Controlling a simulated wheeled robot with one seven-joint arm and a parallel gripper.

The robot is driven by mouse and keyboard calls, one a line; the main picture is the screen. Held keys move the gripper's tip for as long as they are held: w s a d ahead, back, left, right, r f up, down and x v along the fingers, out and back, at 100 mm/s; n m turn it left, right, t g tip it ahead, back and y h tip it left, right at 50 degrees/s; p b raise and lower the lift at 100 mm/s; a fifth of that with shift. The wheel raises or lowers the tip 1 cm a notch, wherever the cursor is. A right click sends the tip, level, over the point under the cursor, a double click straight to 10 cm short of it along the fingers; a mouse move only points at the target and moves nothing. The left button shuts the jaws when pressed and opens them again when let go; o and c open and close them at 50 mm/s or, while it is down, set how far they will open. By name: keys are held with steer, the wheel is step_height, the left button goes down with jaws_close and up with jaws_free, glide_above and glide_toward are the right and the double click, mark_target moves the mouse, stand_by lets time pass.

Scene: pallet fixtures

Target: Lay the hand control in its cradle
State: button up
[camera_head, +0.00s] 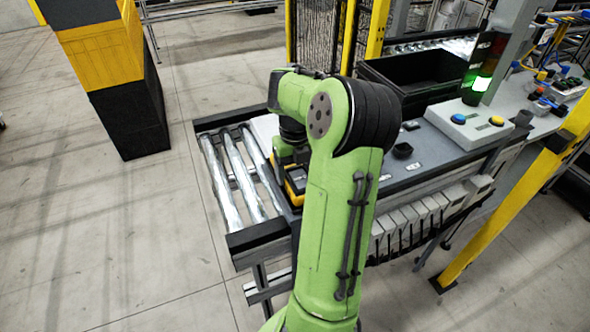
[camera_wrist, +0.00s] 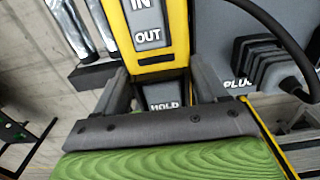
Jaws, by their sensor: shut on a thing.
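The hand control (camera_wrist: 152,58) is yellow and black with grey keys marked IN, OUT and HOLD. In the wrist view it runs from the top edge down between the fingers of my gripper (camera_wrist: 163,92), which is shut on it. In the head view a yellow part of the hand control (camera_head: 295,180) shows low at the left end of the bench, beside my arm. My arm hides most of the gripper there. I cannot make out the cradle for sure. Whether the hand control touches anything beneath it is hidden.
A roller conveyor (camera_head: 235,175) lies left. A black bin (camera_head: 410,80) and a button box (camera_head: 470,124) stand on the bench at right.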

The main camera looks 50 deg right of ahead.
steer(key=shift+f+b, duration=0.45)
steer(key=o, duration=1.3)
